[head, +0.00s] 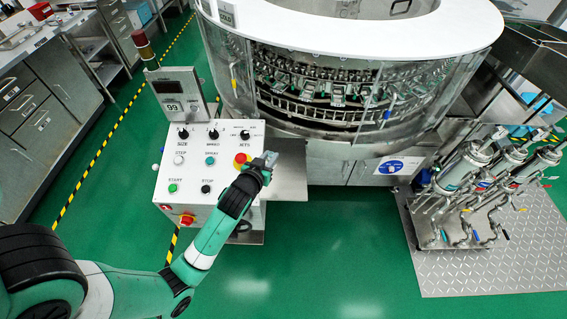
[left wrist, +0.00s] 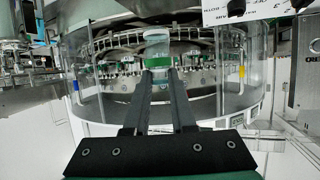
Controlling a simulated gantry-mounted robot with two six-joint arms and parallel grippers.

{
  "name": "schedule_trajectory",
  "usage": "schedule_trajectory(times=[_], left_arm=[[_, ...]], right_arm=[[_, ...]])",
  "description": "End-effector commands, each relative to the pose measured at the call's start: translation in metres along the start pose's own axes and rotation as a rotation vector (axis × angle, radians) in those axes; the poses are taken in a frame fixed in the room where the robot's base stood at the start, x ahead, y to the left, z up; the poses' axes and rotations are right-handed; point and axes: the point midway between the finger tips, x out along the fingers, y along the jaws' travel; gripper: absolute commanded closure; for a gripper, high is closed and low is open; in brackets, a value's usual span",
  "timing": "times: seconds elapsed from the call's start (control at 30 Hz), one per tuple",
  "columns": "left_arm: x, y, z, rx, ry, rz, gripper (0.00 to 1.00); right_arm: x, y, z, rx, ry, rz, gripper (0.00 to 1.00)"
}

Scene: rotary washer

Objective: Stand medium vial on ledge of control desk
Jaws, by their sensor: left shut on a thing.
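My left gripper (head: 266,166) is shut on a clear vial with a green band. The vial (left wrist: 158,48) stands up between the fingertips of the left gripper (left wrist: 158,72) in the left wrist view. In the head view it is small and hard to make out at the fingertips. The control desk (head: 180,160) is a white box with knobs and buttons. Its grey metal ledge (head: 291,178) sticks out from its right side. The gripper is at the desk's right edge, by the ledge's left end. Whether the vial touches the ledge cannot be told.
The round washer (head: 330,85) with clear guards stands behind the ledge. A red emergency button (head: 241,158) is close to my left gripper. Filter housings (head: 470,165) stand on a metal plate at the right. Green floor is open in front.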

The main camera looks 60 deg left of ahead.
Motion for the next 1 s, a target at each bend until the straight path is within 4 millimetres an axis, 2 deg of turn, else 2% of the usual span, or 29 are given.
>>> schedule_trajectory(times=[0.03,0.13,0.2,0.33,0.43,0.6,0.83,1.0], left_arm=[[0.019,0.002,0.004,-0.001,0.002,-0.002,1.0],[0.051,0.006,0.005,0.0,0.002,-0.001,1.0],[0.07,0.007,0.018,0.001,-0.002,-0.001,1.0],[0.098,0.01,0.03,0.001,0.0,-0.001,1.0],[0.108,0.011,0.034,0.001,0.0,-0.001,1.0],[0.112,0.012,0.035,0.001,0.001,0.0,1.0],[0.128,0.013,0.065,0.0,0.0,0.0,1.0],[0.128,0.013,0.064,0.0,0.001,0.0,1.0]], right_arm=[[-0.008,0.0,0.008,0.0,0.0,0.0,0.5],[-0.016,0.0,0.015,0.0,0.0,0.0,0.5],[-0.024,0.0,0.023,0.0,0.0,0.0,0.5],[-0.034,0.0,0.031,0.0,0.0,0.0,0.5],[-0.037,0.0,0.034,0.0,0.0,0.0,0.5],[-0.037,0.0,0.034,0.0,0.0,0.0,0.5],[-0.05,0.0,0.046,0.0,0.0,0.0,0.5],[-0.049,0.0,0.045,0.0,0.0,0.0,0.5]])
